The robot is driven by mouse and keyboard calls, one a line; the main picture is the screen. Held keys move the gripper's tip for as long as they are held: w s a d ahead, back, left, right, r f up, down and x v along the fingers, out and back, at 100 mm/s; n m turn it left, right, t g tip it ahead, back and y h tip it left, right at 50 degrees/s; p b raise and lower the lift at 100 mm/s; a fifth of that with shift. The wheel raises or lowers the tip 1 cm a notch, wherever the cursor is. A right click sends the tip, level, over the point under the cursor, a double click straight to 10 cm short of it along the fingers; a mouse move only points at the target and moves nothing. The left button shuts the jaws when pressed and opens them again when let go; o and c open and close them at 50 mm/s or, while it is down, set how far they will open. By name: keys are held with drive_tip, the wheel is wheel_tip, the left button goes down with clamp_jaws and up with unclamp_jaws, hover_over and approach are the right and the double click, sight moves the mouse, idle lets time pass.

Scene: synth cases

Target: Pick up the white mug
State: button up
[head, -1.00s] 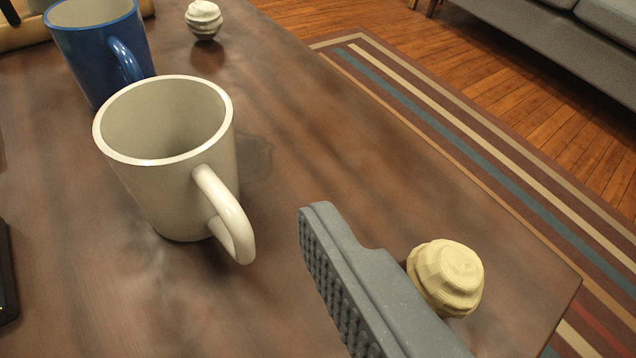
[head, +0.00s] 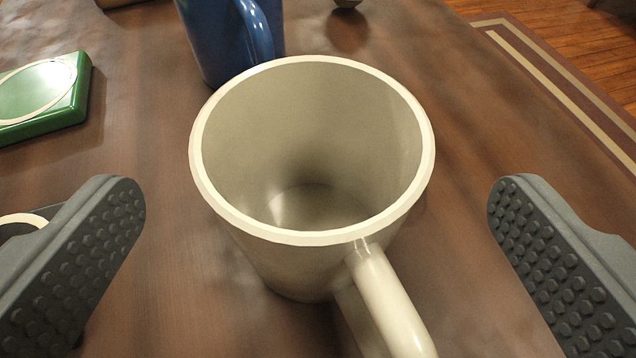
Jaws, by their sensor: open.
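The white mug (head: 275,265) stands upright and empty on the brown wooden table, in the middle of the head view. Its handle (head: 388,305) points toward me and a little right. My gripper (head: 317,205) is open, with one studded grey finger at the left and one at the right. The mug is between the two fingers in the picture, with a clear gap on each side. Neither finger appears to touch it. The mug's lower front and part of the handle run toward the bottom edge of the frame.
A blue mug (head: 215,40) stands just behind the white mug. A green box with a pale oval (head: 75,105) lies at the left. A dark object with a pale ring (head: 25,220) is partly hidden by the left finger. Table (head: 470,110) is bare at the right.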

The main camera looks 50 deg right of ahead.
sight(309, 107)
drive_tip(key=shift+b+x, duration=0.75)
drive_tip(key=shift+x, duration=1.45)
drive_tip(key=shift+w+a+r, duration=0.1)
drive_tip(key=c, duration=1.2)
drive_tip(key=shift+c, duration=0.2)
